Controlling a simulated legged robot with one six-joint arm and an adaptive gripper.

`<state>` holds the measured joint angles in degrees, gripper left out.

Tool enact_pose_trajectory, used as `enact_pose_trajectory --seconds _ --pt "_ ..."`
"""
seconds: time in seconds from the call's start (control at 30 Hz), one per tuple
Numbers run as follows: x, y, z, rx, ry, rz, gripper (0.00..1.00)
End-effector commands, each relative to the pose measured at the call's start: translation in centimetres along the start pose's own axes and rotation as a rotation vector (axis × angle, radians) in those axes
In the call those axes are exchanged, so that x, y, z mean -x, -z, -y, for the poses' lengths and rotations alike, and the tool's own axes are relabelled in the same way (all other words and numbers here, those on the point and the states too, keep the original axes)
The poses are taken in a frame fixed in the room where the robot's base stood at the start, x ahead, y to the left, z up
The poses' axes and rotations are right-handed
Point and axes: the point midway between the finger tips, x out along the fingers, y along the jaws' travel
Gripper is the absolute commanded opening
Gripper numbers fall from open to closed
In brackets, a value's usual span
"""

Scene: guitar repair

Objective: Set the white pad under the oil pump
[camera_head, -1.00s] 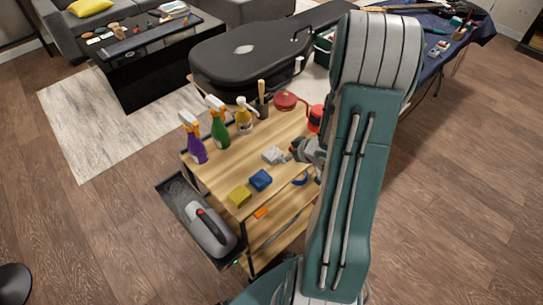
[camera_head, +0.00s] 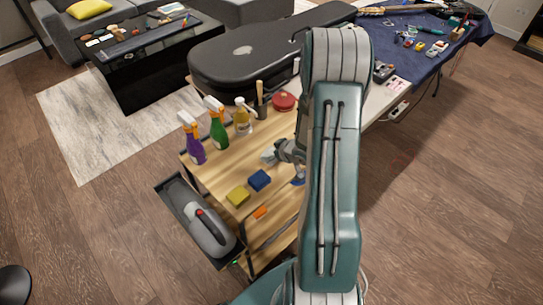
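The white pad (camera_head: 268,156) is at the right part of the wooden cart top and looks tilted, with one end raised. My gripper (camera_head: 277,154) is at its right side, touching or very close. The fingers are small and partly hidden by the pad and my arm, so I cannot tell whether they are closed on it. A red can-like object, possibly the oil pump, stood at the cart's back right in the earlier view and is now hidden behind my arm.
A round red item (camera_head: 284,102) sits at the cart's back edge. Purple (camera_head: 195,148), green (camera_head: 218,132) and yellow (camera_head: 242,120) bottles stand along the left. A blue pad (camera_head: 260,180) and a yellow pad (camera_head: 238,195) lie in front. A black guitar case (camera_head: 245,65) is behind.

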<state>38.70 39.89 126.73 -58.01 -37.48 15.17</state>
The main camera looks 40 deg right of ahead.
Motion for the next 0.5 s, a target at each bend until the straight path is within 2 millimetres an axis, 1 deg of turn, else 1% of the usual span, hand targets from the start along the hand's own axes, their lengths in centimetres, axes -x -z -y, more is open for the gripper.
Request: enact_pose_trajectory --seconds 0.03,0.07,0.1,0.33,0.47,0.5 --pt "-0.25 -1.05 0.55 -0.01 0.011 0.026 0.71" --pt "-0.25 -1.07 0.58 -0.01 0.011 0.026 0.71" --pt "-0.25 -1.09 0.62 -0.01 0.012 0.027 0.66" --pt "-0.21 -1.12 0.75 -0.009 0.015 0.029 0.66" --pt "0.15 -0.72 0.74 -0.009 0.015 0.028 0.66" --pt "0.39 -0.49 0.74 -0.008 0.015 0.027 0.6"
